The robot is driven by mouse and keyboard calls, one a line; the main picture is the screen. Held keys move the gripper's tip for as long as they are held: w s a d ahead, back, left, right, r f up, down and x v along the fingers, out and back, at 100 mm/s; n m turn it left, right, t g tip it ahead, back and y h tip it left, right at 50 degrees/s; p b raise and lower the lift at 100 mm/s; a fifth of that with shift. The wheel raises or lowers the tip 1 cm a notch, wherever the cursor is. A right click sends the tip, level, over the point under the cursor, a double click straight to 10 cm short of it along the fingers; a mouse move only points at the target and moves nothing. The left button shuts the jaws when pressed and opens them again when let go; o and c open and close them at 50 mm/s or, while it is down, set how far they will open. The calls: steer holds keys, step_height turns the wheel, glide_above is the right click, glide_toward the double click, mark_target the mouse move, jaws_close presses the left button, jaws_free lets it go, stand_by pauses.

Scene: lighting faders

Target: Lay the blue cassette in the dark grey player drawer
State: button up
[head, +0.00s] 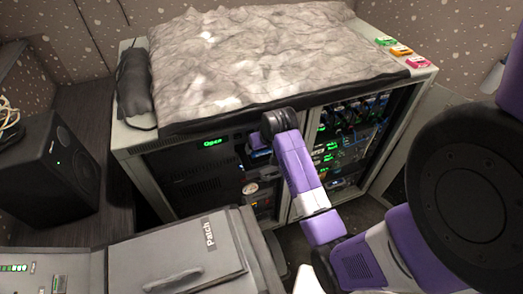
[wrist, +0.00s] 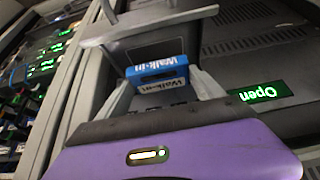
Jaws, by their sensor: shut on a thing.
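The blue cassette (wrist: 158,73) has a white "Walk-in" label and sits between the pale fingers of my gripper (wrist: 162,88) in the wrist view. My gripper is shut on it. In the head view my gripper (head: 258,148) is at the front of the rack, and a bit of blue shows beside it. A dark grey part (wrist: 140,45), which looks like the player drawer, lies just beyond the cassette in the wrist view, with a pale grey plate at its edge. I cannot tell whether the cassette touches it. My wrist hides most of this area in the head view.
A green "Open" display (head: 212,141) is lit on the rack front; it also shows in the wrist view (wrist: 258,92). Lit equipment (head: 350,125) fills the right bay. A grey "Patch" case (head: 180,255) and a black speaker (head: 50,165) stand at the left.

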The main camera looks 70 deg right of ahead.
mark_target(261, 152)
steer(key=shift+w+d, duration=0.15)
steer(key=shift+d, duration=0.05)
steer(key=shift+f, duration=1.75)
steer(key=shift+f, duration=0.15)
steer(key=o, duration=1.4)
steer(key=shift+c, duration=0.2)
steer(key=v, duration=1.2)
steer(key=shift+p, duration=0.3)
